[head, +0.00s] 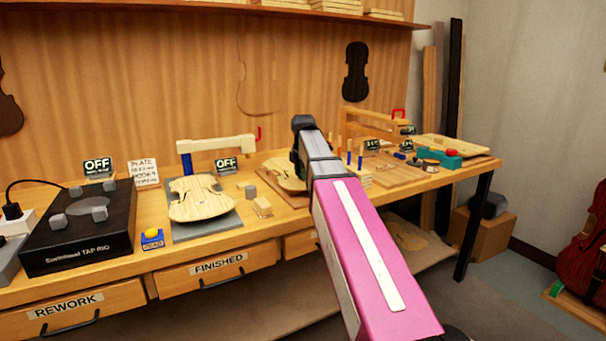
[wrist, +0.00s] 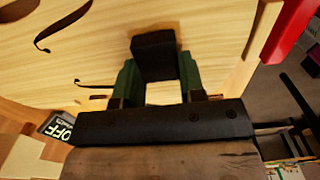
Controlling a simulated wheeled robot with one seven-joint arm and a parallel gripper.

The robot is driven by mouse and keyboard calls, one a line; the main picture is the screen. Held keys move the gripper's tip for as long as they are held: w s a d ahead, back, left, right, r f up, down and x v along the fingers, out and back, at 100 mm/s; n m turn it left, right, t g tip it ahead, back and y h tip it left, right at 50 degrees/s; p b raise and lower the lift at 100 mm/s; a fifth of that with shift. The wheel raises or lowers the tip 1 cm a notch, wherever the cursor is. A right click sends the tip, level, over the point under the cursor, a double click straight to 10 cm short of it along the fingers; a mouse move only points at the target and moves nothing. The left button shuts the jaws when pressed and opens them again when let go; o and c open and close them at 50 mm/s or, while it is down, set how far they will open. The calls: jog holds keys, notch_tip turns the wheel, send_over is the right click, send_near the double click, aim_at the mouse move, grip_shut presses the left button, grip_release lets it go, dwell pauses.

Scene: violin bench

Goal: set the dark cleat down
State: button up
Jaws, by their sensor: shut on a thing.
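In the wrist view, my gripper (wrist: 157,82) is shut on the dark cleat (wrist: 154,56), a small near-black block between two green fingers. The cleat sits over a pale wooden violin plate (wrist: 90,48) with f-holes. I cannot tell whether it touches the wood. In the head view, my arm covers the gripper and the cleat. A pale plate (head: 284,172) shows partly behind the arm on the bench.
Another plate (head: 200,197) lies on a grey board left of my arm, beside a black tap rig (head: 80,235). Small blocks (head: 262,206) lie between. A red part (wrist: 290,30) stands close at the wrist view's upper right. An OFF sign (wrist: 57,127) is at lower left.

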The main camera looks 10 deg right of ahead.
jog(key=shift+f, duration=0.1)
jog(key=o, duration=0.9)
notch_tip(320, 180, up, 12)
jog(key=shift+r, duration=0.15)
